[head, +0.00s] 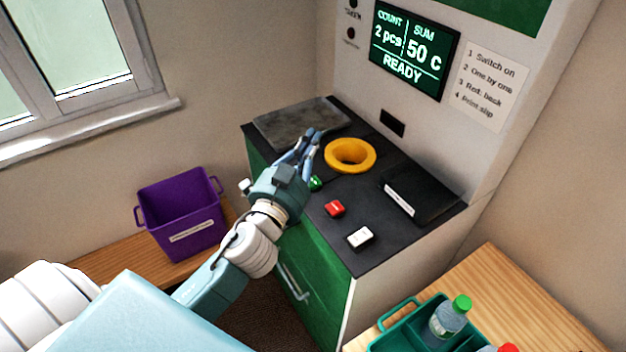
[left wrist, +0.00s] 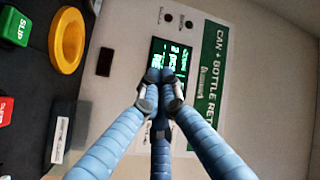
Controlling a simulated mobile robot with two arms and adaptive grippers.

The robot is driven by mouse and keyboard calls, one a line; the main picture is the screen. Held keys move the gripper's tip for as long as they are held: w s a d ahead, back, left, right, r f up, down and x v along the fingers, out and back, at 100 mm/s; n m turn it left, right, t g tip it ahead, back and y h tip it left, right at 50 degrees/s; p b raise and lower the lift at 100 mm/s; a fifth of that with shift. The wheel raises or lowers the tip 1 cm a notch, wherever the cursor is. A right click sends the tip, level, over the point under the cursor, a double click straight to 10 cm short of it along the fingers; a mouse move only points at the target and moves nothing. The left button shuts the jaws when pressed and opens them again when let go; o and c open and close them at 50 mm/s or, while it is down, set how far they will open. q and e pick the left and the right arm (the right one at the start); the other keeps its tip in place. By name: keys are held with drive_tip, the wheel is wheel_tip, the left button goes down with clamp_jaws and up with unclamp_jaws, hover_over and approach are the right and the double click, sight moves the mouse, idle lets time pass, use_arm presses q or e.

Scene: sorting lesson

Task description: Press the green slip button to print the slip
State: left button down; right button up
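The green slip button (head: 315,183) sits on the machine's black counter, partly hidden behind my left wrist in the head view. In the left wrist view the green button (left wrist: 16,27), lettered SLIP, is at the upper left edge. My left gripper (head: 314,134) is above the counter, its fingers reaching past the button towards the grey plate and yellow ring. In the left wrist view the fingertips of my left gripper (left wrist: 160,84) meet with nothing between them. The screen (head: 414,50) reads COUNT 2 pcs, SUM 50 C, READY. My right gripper is not in view.
A yellow ring (head: 350,155), a red button (head: 335,208) and a white button (head: 360,238) are on the counter. A purple bin (head: 180,213) stands on a wooden bench at left. A green crate (head: 400,337) with bottles is at lower right.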

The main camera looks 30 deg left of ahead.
use_arm(q)
drive_tip(key=d+r+m+g+h, duration=0.2)
drive_tip(key=d+r+m+h, duration=0.8)
drive_tip(key=d+m+h, duration=0.65)
wheel_tip(320, 180, down, 5)
drive_tip(key=w+a+m+g+y, duration=0.1)
drive_tip(key=a+m+g+y, duration=0.1)
drive_tip(key=m+g, duration=0.4)
drive_tip(key=w+a+f+g+y, duration=0.1)
drive_tip(key=a+f+y, duration=0.3)
drive_tip(key=a, duration=0.4)
drive_tip(key=w+a+f+g+y+p, duration=0.1)
drive_tip(key=a+f+y, duration=0.4)
drive_tip(key=a, duration=0.4)
drive_tip(key=shift+w+m, duration=0.35)
drive_tip(key=shift+m, duration=0.1)
drive_tip(key=shift+f+y, duration=0.15)
drive_tip(key=shift+y, duration=0.1)
